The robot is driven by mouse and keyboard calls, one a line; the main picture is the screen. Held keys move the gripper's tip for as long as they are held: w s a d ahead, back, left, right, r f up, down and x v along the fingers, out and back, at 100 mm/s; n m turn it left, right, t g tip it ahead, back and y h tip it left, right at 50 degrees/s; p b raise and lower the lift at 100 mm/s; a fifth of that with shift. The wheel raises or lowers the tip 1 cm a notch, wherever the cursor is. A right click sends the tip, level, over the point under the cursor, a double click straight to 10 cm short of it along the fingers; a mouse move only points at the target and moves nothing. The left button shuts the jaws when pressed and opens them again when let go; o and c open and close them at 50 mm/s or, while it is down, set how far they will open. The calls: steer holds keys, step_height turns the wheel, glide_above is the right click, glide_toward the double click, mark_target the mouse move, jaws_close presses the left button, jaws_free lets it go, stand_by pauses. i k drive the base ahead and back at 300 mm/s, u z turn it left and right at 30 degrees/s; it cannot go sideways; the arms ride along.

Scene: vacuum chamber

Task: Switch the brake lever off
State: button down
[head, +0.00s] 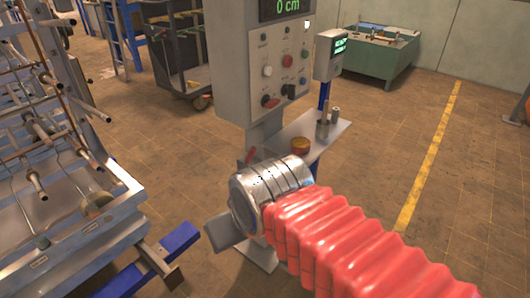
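A grey control box (235,65) stands upright on a post in the middle of the head view. Its face carries several small knobs and buttons, among them a red lever-like control (270,102) low on the left and a dark switch (290,91) beside it. The labels are too small to read, so I cannot tell which is the brake lever or how it is set. My arm, with a red bellows sleeve and a silver wrist, reaches in from the lower right, below the box and apart from the panel. My gripper's fingers are largely hidden by the wrist; I cannot tell their opening.
A small shelf (335,128) right of the post holds a yellow-red round container (300,146) and a metal cup (322,130). A metal frame (75,225) with rods fills the left. A trolley (180,60) and a green bench (375,60) stand behind. Floor at right is clear.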

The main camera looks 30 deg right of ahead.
mark_target(253, 150)
steer(key=u, duration=0.05)
steer(key=i, duration=1)
steer(key=z, duration=0.05)
